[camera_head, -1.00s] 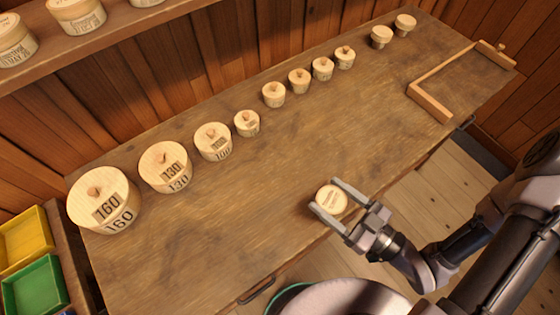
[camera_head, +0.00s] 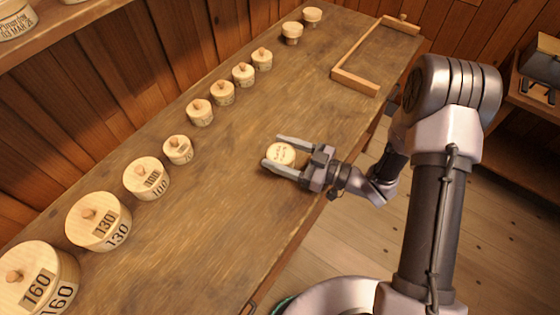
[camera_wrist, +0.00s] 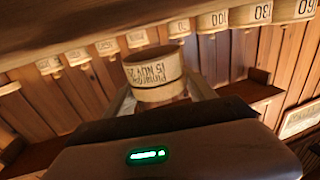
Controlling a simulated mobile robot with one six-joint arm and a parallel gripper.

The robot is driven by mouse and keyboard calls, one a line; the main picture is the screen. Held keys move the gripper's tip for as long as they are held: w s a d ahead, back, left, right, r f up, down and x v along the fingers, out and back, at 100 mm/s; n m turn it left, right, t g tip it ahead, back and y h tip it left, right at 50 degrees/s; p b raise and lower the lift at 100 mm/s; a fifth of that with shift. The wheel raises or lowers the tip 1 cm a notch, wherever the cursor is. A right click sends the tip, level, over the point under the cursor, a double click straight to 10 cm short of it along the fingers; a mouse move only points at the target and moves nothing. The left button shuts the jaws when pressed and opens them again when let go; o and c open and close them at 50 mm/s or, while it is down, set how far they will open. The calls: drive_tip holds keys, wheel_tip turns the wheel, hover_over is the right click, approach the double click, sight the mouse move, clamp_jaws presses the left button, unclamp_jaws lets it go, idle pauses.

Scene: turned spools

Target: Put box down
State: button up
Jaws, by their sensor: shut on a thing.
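A small round pale wooden box (camera_head: 281,155) with dark writing is between the fingers of my gripper (camera_head: 273,152). The gripper is shut on it, one finger on each side, over the middle part of the wooden workbench (camera_head: 215,225). In the wrist view the box (camera_wrist: 152,70) shows close up with its lettering upside down, a grey finger (camera_wrist: 200,88) beside it. I cannot tell whether its underside touches the bench top or hangs just above it.
A row of round lidded boxes, including 160 (camera_head: 38,280), 130 (camera_head: 98,222) and 100 (camera_head: 146,178), lines the bench's back. Two small boxes (camera_head: 292,33) stand at the far end, near a wooden frame (camera_head: 355,82). Bare bench surrounds the gripper.

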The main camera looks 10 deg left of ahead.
sight(280, 160)
wheel_tip(280, 160, down, 3)
drive_tip(key=shift+f+b, duration=0.2)
drive_tip(key=shift+b, duration=0.55)
drive_tip(key=shift+r, duration=0.2)
drive_tip(key=shift+f, duration=0.1)
drive_tip(key=o, duration=1.3)
